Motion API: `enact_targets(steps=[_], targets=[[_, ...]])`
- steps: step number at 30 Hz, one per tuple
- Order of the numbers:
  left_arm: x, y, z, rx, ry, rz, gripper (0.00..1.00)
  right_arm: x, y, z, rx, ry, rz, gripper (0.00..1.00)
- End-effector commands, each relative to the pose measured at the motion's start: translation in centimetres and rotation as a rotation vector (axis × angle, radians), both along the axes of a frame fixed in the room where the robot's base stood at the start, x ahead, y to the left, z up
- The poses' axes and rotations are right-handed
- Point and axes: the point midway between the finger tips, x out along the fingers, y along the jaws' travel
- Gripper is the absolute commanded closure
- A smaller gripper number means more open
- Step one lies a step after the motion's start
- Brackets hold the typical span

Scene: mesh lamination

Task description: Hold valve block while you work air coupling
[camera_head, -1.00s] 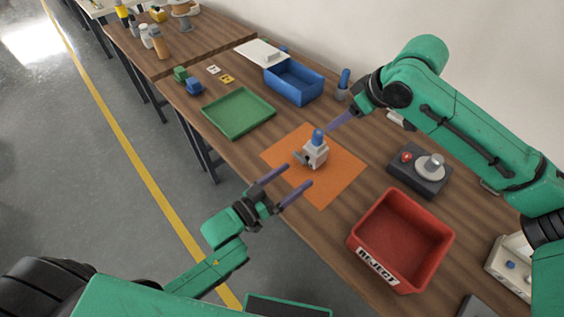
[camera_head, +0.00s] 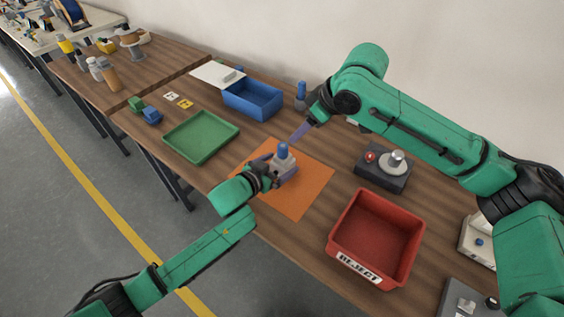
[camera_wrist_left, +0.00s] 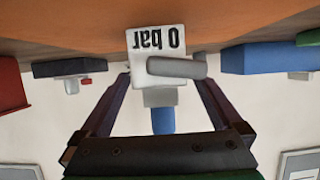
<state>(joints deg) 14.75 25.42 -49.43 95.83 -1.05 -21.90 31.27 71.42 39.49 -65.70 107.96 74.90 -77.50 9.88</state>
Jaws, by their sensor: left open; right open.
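The pale grey valve block (camera_head: 287,165) stands upright on the orange mat (camera_head: 310,190), with the blue air coupling (camera_head: 283,150) on top. In the left wrist view, upside down, the valve block (camera_wrist_left: 140,78) has a label reading "0 bar" and a grey cylinder across its face, and the blue air coupling (camera_wrist_left: 162,121) shows too. My left gripper (camera_head: 279,168) is open, its fingers at either side of the block; I cannot tell whether they touch it. My right gripper (camera_head: 295,137) is open just above and right of the coupling, apart from it.
A red bin marked REJECT (camera_head: 338,257) stands at front right. A dark box with a red button and round plate (camera_head: 382,178) lies behind it. A green tray (camera_head: 200,158) and a blue bin (camera_head: 252,98) are left of and behind the mat.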

Motion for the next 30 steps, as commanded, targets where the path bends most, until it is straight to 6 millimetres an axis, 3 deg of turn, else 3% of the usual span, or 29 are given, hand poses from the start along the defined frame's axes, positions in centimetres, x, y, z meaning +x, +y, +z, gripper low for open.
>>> enact_targets(steps=[4, 12, 20, 21, 22, 27, 30], targets=[[1.27, -0.94, -0.61, -0.001, -0.001, 0.000, 0.00, 0.00, 0.00, 0.01, 0.000, 0.000, 0.000, 0.50], [1.43, -1.03, -0.79, 0.001, 0.000, 0.000, 0.00, 0.00, 0.00, 0.01, 0.000, 0.000, 0.000, 0.50], [1.40, -1.01, -0.78, 0.001, 0.001, 0.000, 0.99, 0.00, 0.00, 0.00, 0.000, 0.000, 0.000, 0.50], [1.40, -1.01, -0.78, 0.001, 0.001, 0.000, 1.00, 0.01, 0.01, 0.00, 0.000, 0.000, 0.000, 0.50], [1.40, -1.01, -0.78, 0.001, 0.001, 0.000, 0.35, 0.01, 0.01, 0.00, 0.000, 0.000, 0.000, 0.50], [1.40, -1.02, -0.78, 0.001, 0.001, 0.000, 1.00, 0.00, 0.00, 0.00, 0.000, 0.000, 0.000, 0.50], [1.39, -1.02, -0.78, 0.001, 0.001, 0.000, 1.00, 0.00, 0.00, 0.00, 0.000, 0.000, 0.000, 0.50]])
